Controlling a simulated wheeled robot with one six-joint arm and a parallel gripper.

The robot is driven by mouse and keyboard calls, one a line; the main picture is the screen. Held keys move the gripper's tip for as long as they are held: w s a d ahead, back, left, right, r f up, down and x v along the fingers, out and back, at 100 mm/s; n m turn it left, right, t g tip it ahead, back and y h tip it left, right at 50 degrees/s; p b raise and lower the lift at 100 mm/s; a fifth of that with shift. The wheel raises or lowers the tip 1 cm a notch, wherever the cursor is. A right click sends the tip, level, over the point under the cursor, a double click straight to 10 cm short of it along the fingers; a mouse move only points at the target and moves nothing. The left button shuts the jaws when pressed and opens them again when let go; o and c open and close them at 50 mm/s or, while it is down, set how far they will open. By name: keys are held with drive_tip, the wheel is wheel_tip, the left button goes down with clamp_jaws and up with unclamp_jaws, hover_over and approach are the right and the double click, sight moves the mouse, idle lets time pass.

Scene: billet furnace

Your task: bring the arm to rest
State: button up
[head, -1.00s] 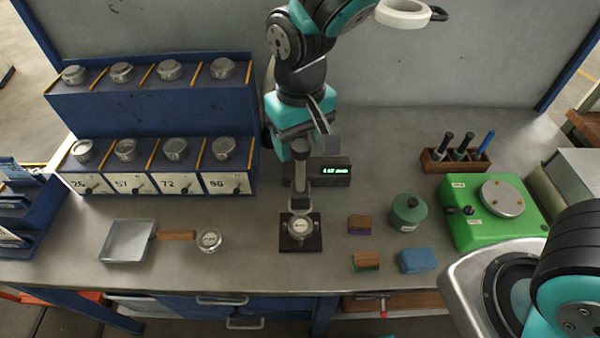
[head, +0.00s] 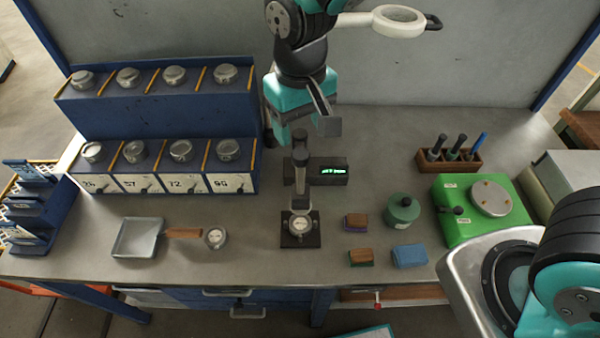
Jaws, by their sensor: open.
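My gripper (head: 304,132) hangs in the upper middle of the head view, above the bench and in front of the grey back panel. It points down, with its jaws apart and nothing seen between them. Below it stands a small gauge stand (head: 301,238) with a dark square base, an upright post and a round metal disc on the base. A black display box (head: 328,171) with green digits sits just behind the post. The gripper partly overlaps the top of the post in the picture; I cannot tell the exact gap.
A blue rack (head: 160,105) with round metal pucks and numbered bins stands left.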

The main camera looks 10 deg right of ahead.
idle(0.4)
drive_tip(key=shift+s+d+f+b, duration=0.1)
drive_tip(key=shift+f+b, duration=0.1)
drive_tip(key=shift+b, duration=0.15)
drive_tip(key=s+d+f+n+y+b, duration=0.1)
drive_tip(key=s+d+f+y+b, duration=0.1)
drive_tip(key=s+b, duration=0.5)
drive_tip(key=s+d+f+n+y+b, duration=0.2)
drive_tip(key=s+d+f+b, duration=0.1)
drive_tip(key=s+b, duration=0.4)
drive_tip(key=shift+s+d+f+b, duration=0.15)
drive_tip(key=shift+s+d+b, duration=0.25)
drive_tip(key=shift+d+b, duration=0.5)
drive_tip(key=shift+a, duration=0.2)
